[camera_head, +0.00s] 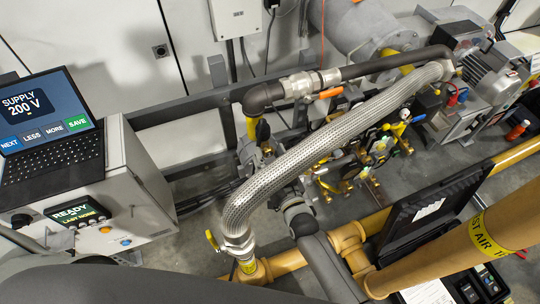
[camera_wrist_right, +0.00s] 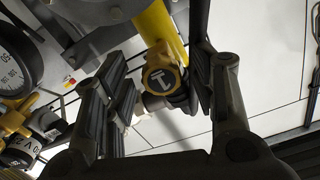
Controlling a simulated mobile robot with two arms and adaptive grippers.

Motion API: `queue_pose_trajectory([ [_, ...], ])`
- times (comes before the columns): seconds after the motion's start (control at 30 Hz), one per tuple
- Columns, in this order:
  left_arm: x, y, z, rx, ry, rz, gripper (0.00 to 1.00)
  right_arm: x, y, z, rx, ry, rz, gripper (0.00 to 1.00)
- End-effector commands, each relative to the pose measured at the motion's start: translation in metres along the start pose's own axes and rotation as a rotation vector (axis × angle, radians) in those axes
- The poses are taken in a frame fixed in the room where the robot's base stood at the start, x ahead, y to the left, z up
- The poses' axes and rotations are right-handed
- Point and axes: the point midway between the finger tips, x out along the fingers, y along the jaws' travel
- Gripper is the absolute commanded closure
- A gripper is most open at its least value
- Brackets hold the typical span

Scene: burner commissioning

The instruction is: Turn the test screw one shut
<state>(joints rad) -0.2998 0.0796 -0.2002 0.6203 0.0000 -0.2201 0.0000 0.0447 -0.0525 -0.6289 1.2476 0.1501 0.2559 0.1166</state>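A yellow round cap with a white T mark (camera_wrist_right: 161,79) sits in the middle of the right wrist view, at the end of a yellow pipe; I cannot tell whether it is test screw one. My right gripper (camera_wrist_right: 163,88) is open, one finger on each side of the cap, with gaps visible between. In the head view my right gripper (camera_head: 284,193) is among the valve fittings, partly hidden by the braided hose (camera_head: 330,145). Several small brass fittings (camera_head: 345,175) lie right of it. No numbered test screw can be read. My left gripper is out of view.
A laptop (camera_head: 45,125) reading SUPPLY 200 V stands on a grey cabinet (camera_head: 135,190) at left. A yellow pipe (camera_head: 280,264) and an open black case (camera_head: 425,210) are at the front. The wrist view shows a round gauge (camera_wrist_right: 15,62) at left.

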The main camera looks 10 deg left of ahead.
Motion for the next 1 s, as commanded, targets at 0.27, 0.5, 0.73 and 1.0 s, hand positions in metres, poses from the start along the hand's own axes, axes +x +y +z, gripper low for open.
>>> queue_pose_trajectory([
  [0.27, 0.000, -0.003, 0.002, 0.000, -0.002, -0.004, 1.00, -0.001, 0.000, -0.001, -0.001, 0.003, -0.001, 0.47],
  [0.5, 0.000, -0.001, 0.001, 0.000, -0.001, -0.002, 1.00, -0.029, 0.000, 0.000, -0.001, 0.000, 0.000, 0.47],
  [0.73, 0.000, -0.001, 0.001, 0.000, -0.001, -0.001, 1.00, -0.079, 0.000, 0.001, -0.001, -0.001, 0.000, 0.47],
  [1.0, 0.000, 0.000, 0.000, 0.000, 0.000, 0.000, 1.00, -0.115, 0.000, 0.000, 0.000, 0.000, 0.000, 0.47],
])
